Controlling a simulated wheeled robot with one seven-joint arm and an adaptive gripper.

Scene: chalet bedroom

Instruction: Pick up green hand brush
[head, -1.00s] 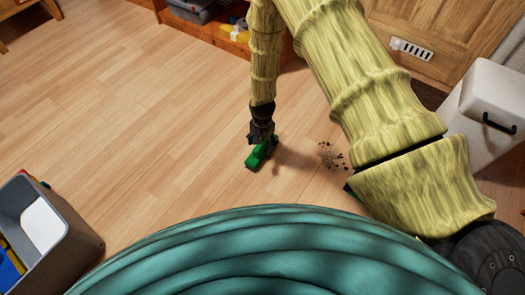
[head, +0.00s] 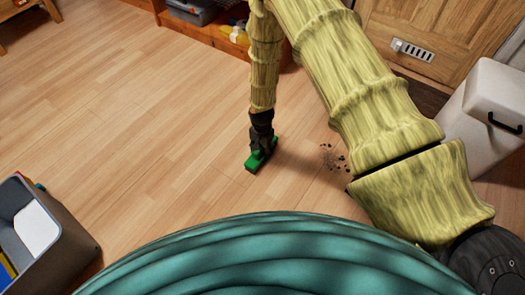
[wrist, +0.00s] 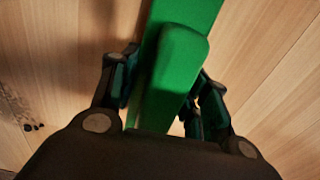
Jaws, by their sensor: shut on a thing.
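The green hand brush (head: 254,163) is at the end of my arm, low over the wooden floor in the middle of the head view. My gripper (head: 262,147) is shut on it from above. In the wrist view the brush (wrist: 176,70) runs up between the two fingers of my gripper (wrist: 160,88), one on each side. The gripper hides part of the brush in the head view. I cannot tell whether the brush still touches the floor.
A small pile of dark debris (head: 333,157) lies on the floor to the right of the brush. A grey bin (head: 62,240) with things in it stands at the lower left. A white lidded bin (head: 478,110) stands at the right by a wooden door. The floor to the left is clear.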

